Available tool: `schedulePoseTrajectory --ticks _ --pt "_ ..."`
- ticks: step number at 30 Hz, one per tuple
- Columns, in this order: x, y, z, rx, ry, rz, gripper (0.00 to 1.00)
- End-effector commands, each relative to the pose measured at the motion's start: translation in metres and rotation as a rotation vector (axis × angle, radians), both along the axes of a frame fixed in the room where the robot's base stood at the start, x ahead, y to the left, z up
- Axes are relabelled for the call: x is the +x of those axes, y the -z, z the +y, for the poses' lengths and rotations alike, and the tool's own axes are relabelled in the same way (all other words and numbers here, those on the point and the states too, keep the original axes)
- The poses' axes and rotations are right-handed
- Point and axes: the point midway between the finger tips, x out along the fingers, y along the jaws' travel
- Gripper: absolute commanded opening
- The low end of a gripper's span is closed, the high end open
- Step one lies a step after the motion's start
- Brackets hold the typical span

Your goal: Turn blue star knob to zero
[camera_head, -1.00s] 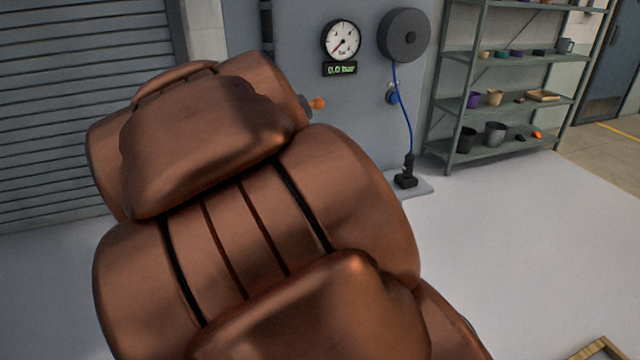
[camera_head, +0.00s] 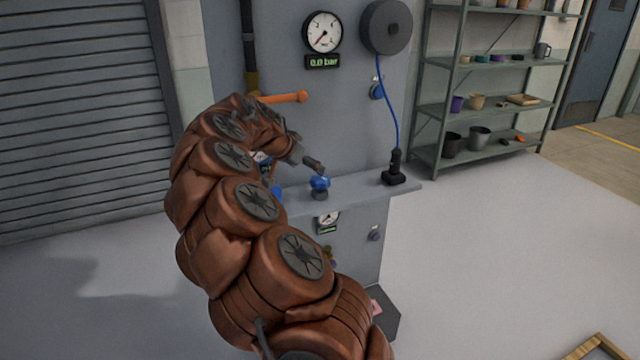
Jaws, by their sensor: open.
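A blue knob (camera_head: 320,183) stands on a dark round base on the ledge of the grey panel; its star shape and any zero mark are too small to make out. My gripper (camera_head: 308,161) is just above and left of this knob in the picture. It looks empty and open, with a dark finger pointing down to the right. I see no clear contact with the knob. Another blue part (camera_head: 277,193) shows at the left, partly hidden behind my arm. A round blue fitting (camera_head: 377,90) sits on the panel under the hose reel.
A gauge (camera_head: 322,32) sits above a display (camera_head: 322,62) reading 0.0 bar. An orange-handled lever (camera_head: 290,97) sticks out above my gripper. A black tool (camera_head: 395,170) on a blue hose stands on the ledge (camera_head: 355,187). Shelves (camera_head: 430,108) stand right.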

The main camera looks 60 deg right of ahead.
Motion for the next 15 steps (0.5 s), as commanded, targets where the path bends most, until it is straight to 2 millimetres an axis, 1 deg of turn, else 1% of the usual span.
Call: schedulePoseTrajectory --ticks 1,3,11,15 --pt "0.001 0.009 -0.008 -0.003 0.007 -0.007 0.84" --pt "0.003 0.016 -0.015 -0.008 0.015 -0.017 0.84" --pt "0.006 0.029 -0.03 -0.011 0.021 -0.029 0.84" --pt "0.005 0.043 -0.044 -0.01 0.02 -0.028 0.84"
